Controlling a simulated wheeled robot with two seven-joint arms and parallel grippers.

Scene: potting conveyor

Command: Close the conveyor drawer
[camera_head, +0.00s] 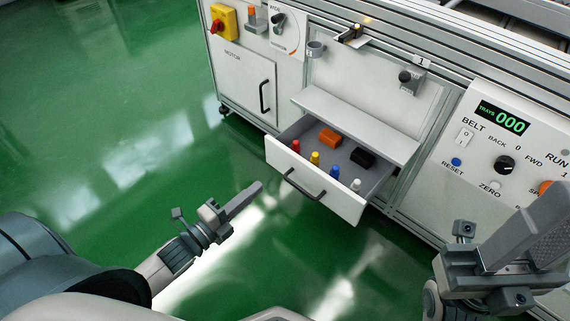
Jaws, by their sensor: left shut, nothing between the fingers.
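The conveyor drawer (325,193) stands open, pulled out from the white conveyor cabinet (330,79). Its dark bar handle (303,186) is on the front panel. Inside lie an orange block (329,138), a black block (362,157) and several small coloured pegs. My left gripper (252,192) is shut and empty, left of the drawer front and apart from it. My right gripper (540,235) is at the lower right, in front of the control panel and away from the drawer; its fingertips are not clear enough to show its opening.
A grey shelf (355,124) juts out above the drawer's back part. A motor door (246,82) with a handle is to the left. The control panel (507,140) with knobs and buttons is to the right. The green floor (110,110) is clear.

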